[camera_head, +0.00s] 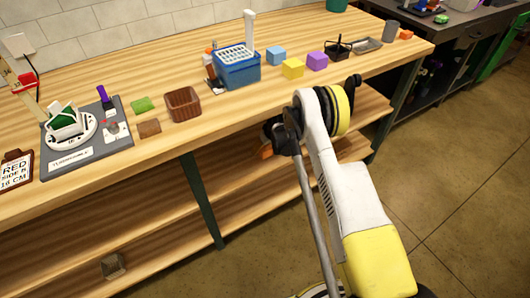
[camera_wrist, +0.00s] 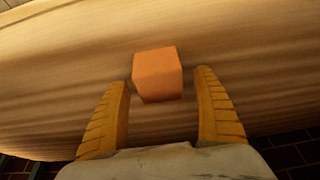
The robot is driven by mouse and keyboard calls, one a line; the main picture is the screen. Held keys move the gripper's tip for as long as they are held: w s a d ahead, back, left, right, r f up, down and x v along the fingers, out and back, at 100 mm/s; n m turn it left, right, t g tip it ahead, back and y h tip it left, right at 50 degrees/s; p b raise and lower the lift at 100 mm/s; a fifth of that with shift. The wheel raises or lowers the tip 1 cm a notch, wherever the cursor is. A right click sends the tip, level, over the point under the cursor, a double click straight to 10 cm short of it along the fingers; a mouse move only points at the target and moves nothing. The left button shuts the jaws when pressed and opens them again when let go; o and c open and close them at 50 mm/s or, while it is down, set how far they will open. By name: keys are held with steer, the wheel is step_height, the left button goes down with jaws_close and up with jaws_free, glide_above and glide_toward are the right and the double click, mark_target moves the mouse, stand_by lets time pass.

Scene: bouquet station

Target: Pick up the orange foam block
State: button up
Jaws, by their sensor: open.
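In the wrist view, an orange foam block (camera_wrist: 157,75) rests on a wooden surface, beyond and between my gripper's fingertips (camera_wrist: 162,78). My gripper's two yellow-orange fingers are spread apart, with clear room on both sides of the block. The fingers do not appear to touch it. In the head view, my arm reaches to the front of the wooden bench, and its end is mostly hidden behind my own links. A small orange patch shows there; I cannot tell whether it is a finger or the block.
On the wooden bench (camera_head: 215,120) stand a blue box (camera_head: 238,70), a brown basket (camera_head: 183,104) and blue (camera_head: 276,56), yellow (camera_head: 293,68) and purple (camera_head: 317,61) blocks. Another small orange item (camera_head: 406,34) lies at its right end. A lower shelf (camera_head: 150,210) runs beneath.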

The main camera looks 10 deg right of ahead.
steer(key=c, duration=0.8)
steer(key=shift+c, duration=0.2)
steer(key=shift+r, duration=0.2)
